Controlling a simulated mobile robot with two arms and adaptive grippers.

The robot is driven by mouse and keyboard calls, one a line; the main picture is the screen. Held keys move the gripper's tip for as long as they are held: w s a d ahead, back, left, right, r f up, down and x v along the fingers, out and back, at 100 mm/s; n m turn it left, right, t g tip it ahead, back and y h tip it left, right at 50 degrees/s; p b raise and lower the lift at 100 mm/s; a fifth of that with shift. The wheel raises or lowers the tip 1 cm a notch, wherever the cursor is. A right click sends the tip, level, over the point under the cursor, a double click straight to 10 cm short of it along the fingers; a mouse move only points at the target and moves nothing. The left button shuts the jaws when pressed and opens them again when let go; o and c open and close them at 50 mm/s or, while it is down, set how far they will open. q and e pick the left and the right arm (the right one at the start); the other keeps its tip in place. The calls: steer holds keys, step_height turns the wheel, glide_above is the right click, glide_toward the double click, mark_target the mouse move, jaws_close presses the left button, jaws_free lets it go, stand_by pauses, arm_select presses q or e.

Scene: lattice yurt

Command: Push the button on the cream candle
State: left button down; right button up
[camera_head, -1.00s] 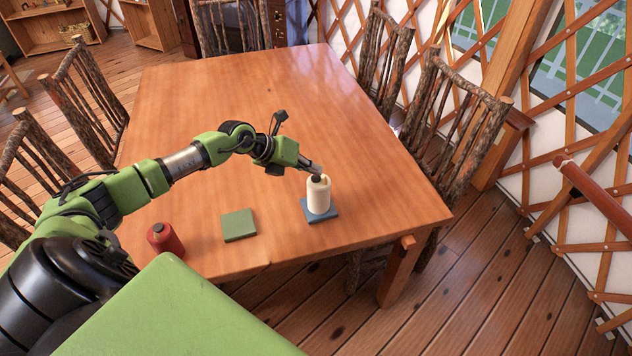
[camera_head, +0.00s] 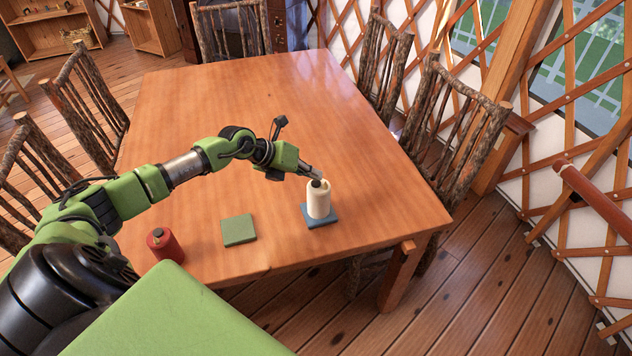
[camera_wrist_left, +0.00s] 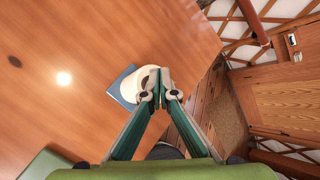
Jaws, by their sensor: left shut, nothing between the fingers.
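The cream candle (camera_head: 319,204) stands upright on a blue square coaster (camera_head: 312,223) near the table's front right corner. A dark spot shows on its top, and I cannot make out the button clearly. My left gripper (camera_head: 317,175) is shut and empty, with its tips just above the candle's top. I cannot tell whether they touch it. In the left wrist view the shut fingertips (camera_wrist_left: 160,80) cover part of the cream candle (camera_wrist_left: 134,84), and the blue coaster (camera_wrist_left: 116,83) shows beside it. My right gripper is not in view.
A red candle (camera_head: 165,246) stands near the table's front left edge. A green square coaster (camera_head: 238,230) lies between the two candles. The wooden table (camera_head: 260,110) is otherwise clear. Branch-backed chairs (camera_head: 455,130) stand around it.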

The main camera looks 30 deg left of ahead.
mark_target(313, 183)
arm_select(q)
steer(key=shift+f, duration=0.15)
steer(key=shift+f, duration=0.3)
steer(key=shift+f+b, duration=0.15)
steer(key=shift+b, duration=0.2)
stand_by(0.4)
steer(key=shift+r+p, duration=0.55)
steer(key=shift+r, duration=0.05)
step_height(313, 183, up, 6)
steer(key=p, duration=0.5)
